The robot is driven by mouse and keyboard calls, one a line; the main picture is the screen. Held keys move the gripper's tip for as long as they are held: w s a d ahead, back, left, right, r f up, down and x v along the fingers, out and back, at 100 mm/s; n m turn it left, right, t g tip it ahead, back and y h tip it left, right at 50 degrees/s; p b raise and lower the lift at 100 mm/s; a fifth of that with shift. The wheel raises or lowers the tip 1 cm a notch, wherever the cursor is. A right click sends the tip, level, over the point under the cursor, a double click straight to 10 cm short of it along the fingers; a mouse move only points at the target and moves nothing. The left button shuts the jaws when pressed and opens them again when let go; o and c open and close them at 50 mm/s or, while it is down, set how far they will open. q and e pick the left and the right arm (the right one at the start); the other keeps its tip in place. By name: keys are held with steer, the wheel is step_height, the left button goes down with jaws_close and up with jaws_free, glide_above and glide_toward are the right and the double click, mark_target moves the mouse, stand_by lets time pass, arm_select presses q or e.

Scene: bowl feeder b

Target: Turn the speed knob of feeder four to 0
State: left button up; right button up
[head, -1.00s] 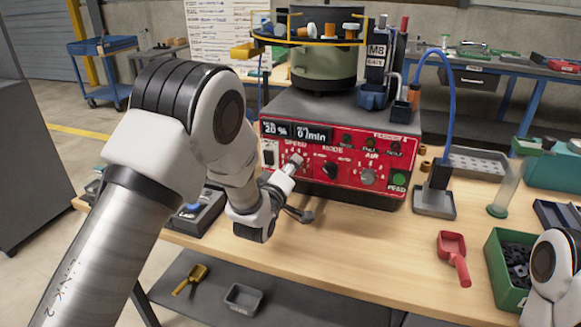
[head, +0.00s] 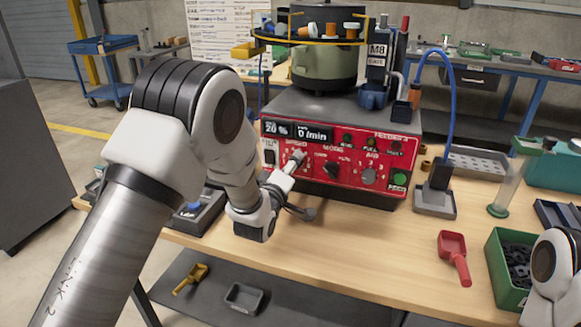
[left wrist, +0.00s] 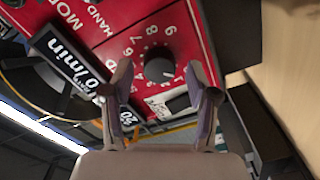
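The feeder's red control panel (head: 340,180) carries the dark speed knob, which shows in the left wrist view (left wrist: 159,69) with white scale numbers around it. A light mark shows on the knob's right side; I cannot tell its exact number. The display (head: 296,132) reads 20 % and 0/min. My left gripper (head: 297,160) is at the SPEED area of the panel. In the left wrist view its fingers (left wrist: 159,85) are open, one on each side of the knob, with visible gaps. Contact is not visible. My right gripper is out of view.
The mode knob (head: 331,168) and air knob (head: 368,176) sit to the right on the same panel. A blue hose (head: 447,105) rises beside the feeder. A red scoop (head: 454,257) and green bin (head: 497,272) stand at the right.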

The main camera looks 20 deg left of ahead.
arm_select(q)
steer(key=s, duration=1.2)
steer(key=shift+a, duration=0.2)
